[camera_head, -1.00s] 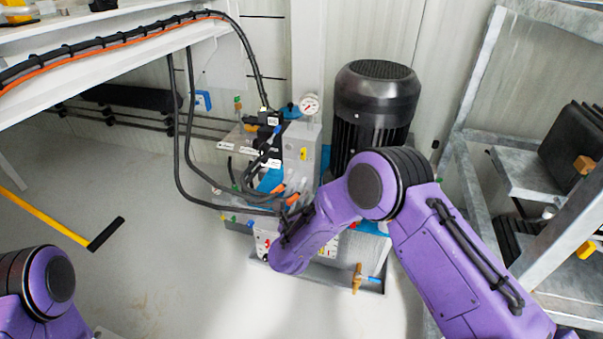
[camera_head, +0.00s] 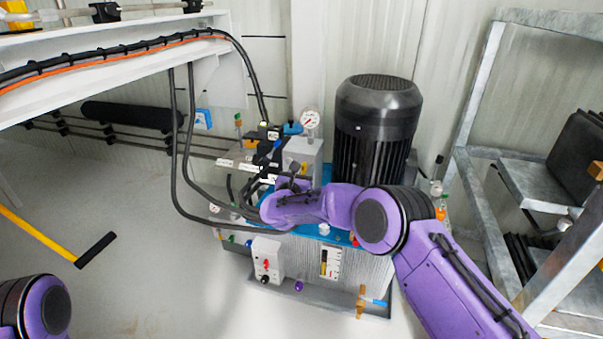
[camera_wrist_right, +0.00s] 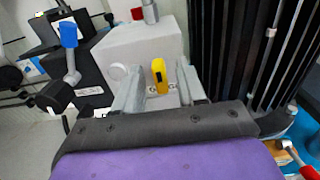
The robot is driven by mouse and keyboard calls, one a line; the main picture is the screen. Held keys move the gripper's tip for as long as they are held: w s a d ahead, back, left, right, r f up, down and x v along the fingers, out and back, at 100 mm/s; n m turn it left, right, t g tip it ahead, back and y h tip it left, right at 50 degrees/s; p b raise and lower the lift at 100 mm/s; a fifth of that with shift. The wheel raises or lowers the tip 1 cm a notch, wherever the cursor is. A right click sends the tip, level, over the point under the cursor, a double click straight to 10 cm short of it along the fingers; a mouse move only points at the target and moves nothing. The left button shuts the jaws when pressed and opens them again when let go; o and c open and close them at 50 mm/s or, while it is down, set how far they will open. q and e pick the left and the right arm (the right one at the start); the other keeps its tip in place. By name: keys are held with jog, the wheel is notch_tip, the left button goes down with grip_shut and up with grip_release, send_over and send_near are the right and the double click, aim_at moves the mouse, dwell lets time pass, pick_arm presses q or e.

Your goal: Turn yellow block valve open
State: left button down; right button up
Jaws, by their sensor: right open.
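The yellow block valve handle (camera_wrist_right: 158,76) is a small upright yellow lever on the face of a light grey block (camera_wrist_right: 140,45) in the right wrist view. My right gripper (camera_wrist_right: 160,72) is open, with one finger on each side of the handle. The fingers look apart from the handle; I cannot tell whether either touches it. In the head view the yellow handle (camera_head: 304,168) is a tiny spot on the block, just above my right gripper (camera_head: 292,184), whose fingers are hard to make out. My left gripper is out of view.
A black motor (camera_head: 376,125) stands close right of the block. A pressure gauge (camera_head: 309,119) sits on top. Black hoses (camera_head: 187,150) hang at the left. A blue-capped lever (camera_wrist_right: 69,40) is left of the block. A metal rack (camera_head: 470,170) stands at the right.

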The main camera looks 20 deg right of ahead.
grip_shut()
jog(key=shift+a+n, duration=0.1)
jog(key=shift+n, duration=0.2)
jog(key=n, duration=0.3)
jog(key=shift+n, duration=0.3)
jog(key=n, duration=0.4)
jog(key=shift+w+a+n+p, duration=0.1)
jog(key=shift+n+p, duration=0.25)
jog(key=shift+n, duration=0.05)
jog(key=shift+f+n+p, duration=0.1)
jog(key=shift+n+p, duration=0.7)
jog(key=shift+n, duration=3.7)
grip_release()
jog(key=shift+w+f, duration=0.1)
